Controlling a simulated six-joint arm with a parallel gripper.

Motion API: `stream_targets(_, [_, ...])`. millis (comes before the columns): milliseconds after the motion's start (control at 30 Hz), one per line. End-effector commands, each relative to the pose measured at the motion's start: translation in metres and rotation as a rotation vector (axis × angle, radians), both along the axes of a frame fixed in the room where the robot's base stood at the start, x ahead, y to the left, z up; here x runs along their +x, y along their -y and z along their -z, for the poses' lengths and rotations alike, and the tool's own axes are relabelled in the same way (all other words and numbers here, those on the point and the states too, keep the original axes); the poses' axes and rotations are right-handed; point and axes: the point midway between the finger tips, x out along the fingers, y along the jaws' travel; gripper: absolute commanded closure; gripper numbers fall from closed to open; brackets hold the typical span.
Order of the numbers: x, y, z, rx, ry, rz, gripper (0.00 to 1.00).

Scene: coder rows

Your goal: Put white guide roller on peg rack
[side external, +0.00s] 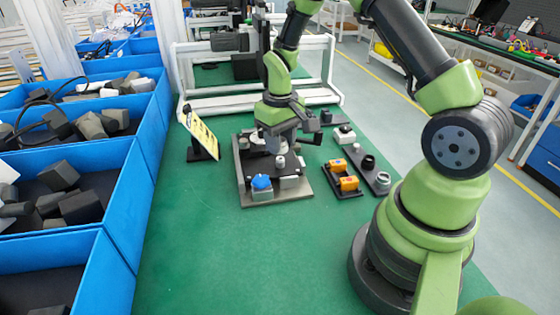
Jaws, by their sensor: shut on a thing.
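My gripper (280,148) points down over the grey fixture plate (262,199) in the middle of the green table. It is shut on a small pale piece (281,161), which looks like the white guide roller; the fingers and fixture parts partly hide it. I cannot tell whether the piece touches the fixture. The peg rack (373,174), a dark narrow strip, lies to the right of the fixture. A black roller (369,162) stands at its middle. Small pale upright parts show toward its two ends, too small to make out clearly.
A blue knob (261,182) sits on the fixture's front corner. A dark tray with orange blocks (349,183) lies between fixture and rack. A yellow sign (202,136) stands at left. Blue bins (122,200) line the left edge. The front of the table is clear.

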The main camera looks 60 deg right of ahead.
Motion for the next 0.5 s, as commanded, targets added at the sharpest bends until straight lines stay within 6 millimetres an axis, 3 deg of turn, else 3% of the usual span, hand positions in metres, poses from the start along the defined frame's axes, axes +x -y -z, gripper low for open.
stream_targets(167, [0.001, 0.0, -0.006, -0.001, 0.003, 0.0, 0.94])
stream_targets(467, [0.001, 0.0, -0.057, -0.002, 0.007, 0.001, 0.94])
stream_targets(500, [-0.002, 0.011, -0.053, 0.0, 0.001, 0.027, 0.94])
